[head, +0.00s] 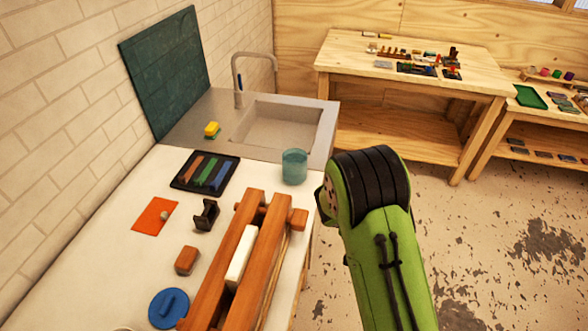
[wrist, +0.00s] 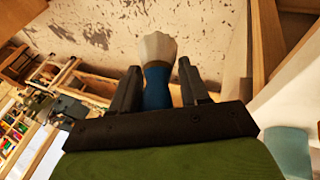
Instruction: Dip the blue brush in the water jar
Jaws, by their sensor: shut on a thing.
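The water jar (head: 294,167) is a teal, see-through cup standing upright on the worktop just in front of the sink. It also shows at the lower right corner of the wrist view (wrist: 288,152). My gripper (wrist: 158,80) is shut on the blue brush (wrist: 157,92), whose pale, flared bristles stick out beyond the fingertips. The brush is apart from the jar, off to its side. In the head view my green arm hides the gripper and the brush. I cannot tell whether the jar holds water.
A wooden clamp-like frame (head: 209,270) lies along the worktop's right edge, close before the jar. A black tray (head: 178,184) with coloured sticks is left of the jar. The sink basin (head: 270,132) is behind it. Floor is open on the right.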

